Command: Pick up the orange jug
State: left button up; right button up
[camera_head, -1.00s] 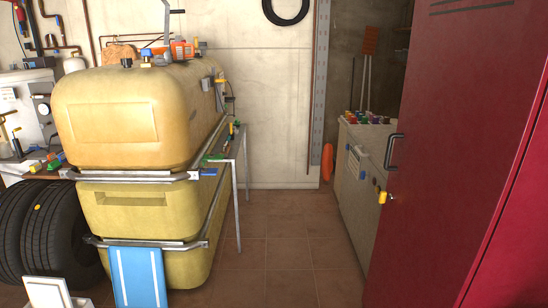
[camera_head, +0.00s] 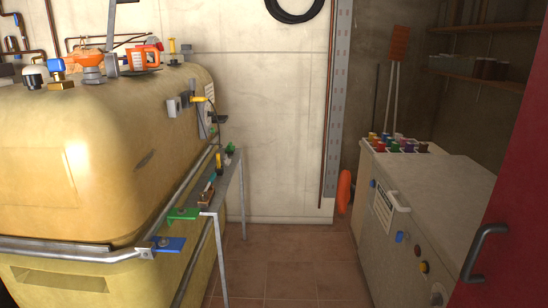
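No thing in view is clearly a jug. A small orange object (camera_head: 143,57) with what looks like a handle sits on top of the big yellow tank (camera_head: 100,130), at its far side. It may be the jug, but it is too small to be sure. Neither of my grippers is in view.
A tiled floor aisle (camera_head: 290,265) is open between the tank and a pale cabinet (camera_head: 420,205) bearing several coloured caps. A metal-legged bench (camera_head: 243,190) stands beside the tank. A red door (camera_head: 515,190) with a dark handle is close on the right.

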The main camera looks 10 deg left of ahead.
aim_at(137, 59)
jog(key=i, duration=1.9)
